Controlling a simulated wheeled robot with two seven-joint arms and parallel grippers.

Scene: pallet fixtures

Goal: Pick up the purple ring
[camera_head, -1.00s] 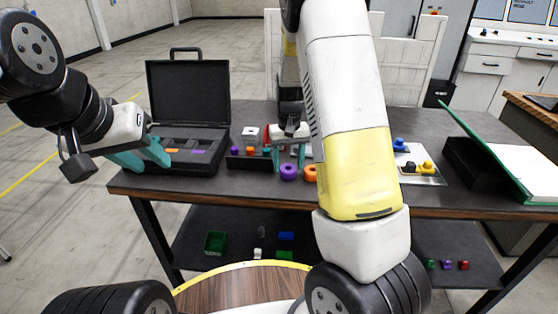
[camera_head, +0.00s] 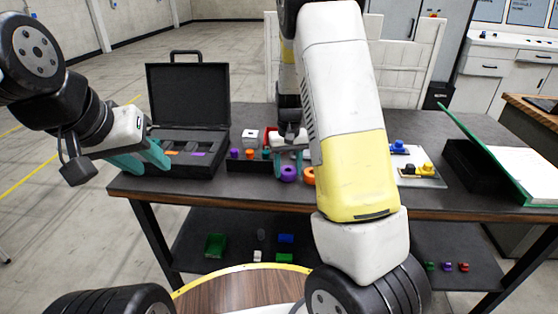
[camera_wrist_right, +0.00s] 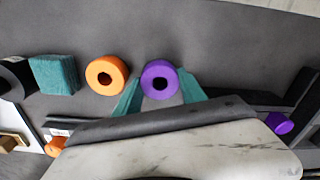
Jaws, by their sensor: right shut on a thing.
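The purple ring (camera_head: 289,174) stands on the dark table near its front edge, left of an orange ring (camera_head: 308,175). In the right wrist view the purple ring (camera_wrist_right: 158,66) sits between the two teal fingers of my right gripper (camera_wrist_right: 159,88), which is shut on it. The orange ring (camera_wrist_right: 106,75) lies just left of the fingers there. My right arm hides part of the table in the head view. My left gripper (camera_head: 150,160) is open and empty at the table's left, in front of the open black case.
The black case (camera_head: 187,95) stands open at the back left. A black tray (camera_head: 248,165) with small coloured parts stands left of the ring. A light plate (camera_head: 425,178) with blue and yellow parts, a black bin (camera_head: 468,165) and a green-edged panel (camera_head: 510,160) are at the right.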

